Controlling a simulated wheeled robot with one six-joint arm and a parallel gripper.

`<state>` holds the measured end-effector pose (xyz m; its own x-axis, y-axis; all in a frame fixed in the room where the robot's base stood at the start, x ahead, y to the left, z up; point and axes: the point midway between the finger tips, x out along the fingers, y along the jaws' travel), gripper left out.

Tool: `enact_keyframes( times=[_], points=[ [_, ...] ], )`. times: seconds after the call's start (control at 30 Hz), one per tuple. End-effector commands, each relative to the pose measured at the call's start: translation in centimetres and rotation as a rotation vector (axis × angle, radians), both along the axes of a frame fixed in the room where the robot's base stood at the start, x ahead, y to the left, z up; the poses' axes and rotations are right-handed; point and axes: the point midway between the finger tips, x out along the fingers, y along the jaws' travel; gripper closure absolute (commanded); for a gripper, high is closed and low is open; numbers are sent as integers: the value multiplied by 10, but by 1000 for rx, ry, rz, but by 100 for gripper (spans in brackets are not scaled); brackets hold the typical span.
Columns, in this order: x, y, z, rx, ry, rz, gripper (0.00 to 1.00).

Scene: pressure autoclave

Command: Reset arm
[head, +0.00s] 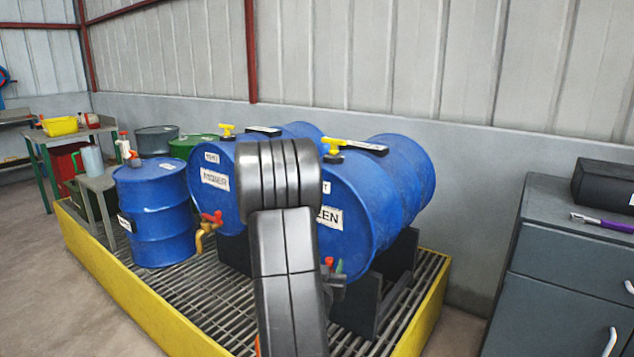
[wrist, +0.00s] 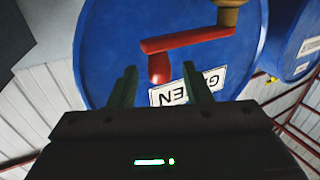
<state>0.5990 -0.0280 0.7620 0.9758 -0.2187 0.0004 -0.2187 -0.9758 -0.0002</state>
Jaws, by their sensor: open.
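My gripper (wrist: 159,68) is open in the wrist view, its two green fingers apart with nothing held between them. Beyond the fingertips is the red tap handle (wrist: 190,38) of a blue drum (wrist: 110,45). The view is upside down, so the drum's "GREEN" label (wrist: 170,95) reads inverted, partly covered by a finger. I cannot tell whether the fingers touch the handle. In the head view my dark arm stands in front of the drums and hides most of my gripper. The right lying blue drum (head: 385,190) carries the label ending in "EEN" (head: 330,217).
A second lying blue drum (head: 215,183) has a tap with a red handle (head: 212,217). An upright blue drum (head: 155,220) stands left on the yellow-edged grating (head: 420,320). A dark cabinet (head: 570,270) is at right, with a purple-handled tool (head: 605,223). Floor is open at left.

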Motion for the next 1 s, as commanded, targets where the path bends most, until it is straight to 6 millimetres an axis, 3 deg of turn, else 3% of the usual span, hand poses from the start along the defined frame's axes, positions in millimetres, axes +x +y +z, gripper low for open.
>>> enact_keyframes(
  times=[0.47,1.0],
  points=[
    [-95,22,0,-2,0,4,56],
    [9,-4,0,1,-2,-4,56]
  ],
)
